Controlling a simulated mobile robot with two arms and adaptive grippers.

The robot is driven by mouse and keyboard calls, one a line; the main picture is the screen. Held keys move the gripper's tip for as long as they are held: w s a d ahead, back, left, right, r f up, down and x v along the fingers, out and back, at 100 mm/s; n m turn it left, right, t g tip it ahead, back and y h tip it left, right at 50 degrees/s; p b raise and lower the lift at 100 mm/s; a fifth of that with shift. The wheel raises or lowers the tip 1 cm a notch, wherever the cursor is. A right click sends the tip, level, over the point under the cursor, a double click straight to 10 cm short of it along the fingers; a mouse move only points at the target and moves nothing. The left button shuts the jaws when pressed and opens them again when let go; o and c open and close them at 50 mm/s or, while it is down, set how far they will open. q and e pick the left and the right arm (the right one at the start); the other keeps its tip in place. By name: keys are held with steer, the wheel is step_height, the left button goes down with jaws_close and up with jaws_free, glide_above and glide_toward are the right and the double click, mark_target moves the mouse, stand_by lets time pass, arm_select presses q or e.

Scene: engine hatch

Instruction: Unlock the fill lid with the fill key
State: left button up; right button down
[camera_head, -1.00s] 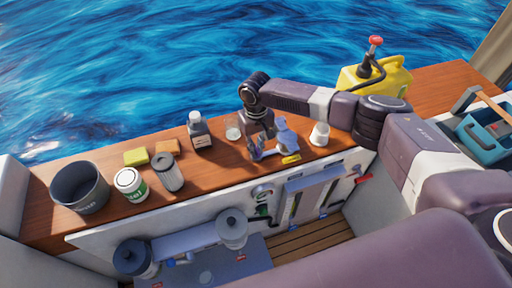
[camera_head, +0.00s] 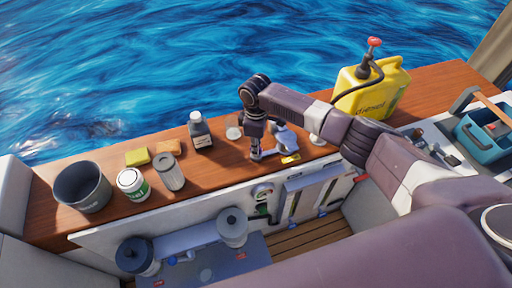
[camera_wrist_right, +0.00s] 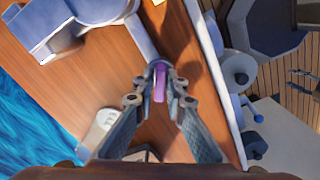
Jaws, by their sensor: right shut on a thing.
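My right gripper (camera_head: 256,155) points down just above the wooden counter, near its front edge. In the right wrist view its two fingers (camera_wrist_right: 158,92) are closed on a small purple piece (camera_wrist_right: 160,82), perhaps the grip of the fill key; the rest of the piece is hard to make out. A pale round disc (camera_head: 233,133), perhaps the fill lid, sits on the counter left of the gripper. It seems to be the pale lettered shape (camera_wrist_right: 100,127) in the wrist view, apart from the fingers. My left gripper is not in view.
A blue-grey fitting (camera_head: 284,138) stands close right of the gripper, with a yellow piece (camera_head: 291,159) before it. A pot (camera_head: 82,188), cans and sponges are farther left. A yellow diesel can (camera_head: 372,92) stands right.

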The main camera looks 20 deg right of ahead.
steer(key=n, duration=0.6)
steer(key=shift+w+r, duration=0.1)
stand_by(0.5)
steer(key=c, duration=2)
jaws_free()
steer(key=shift+o, duration=0.2)
step_height(320, 180, up, 12)
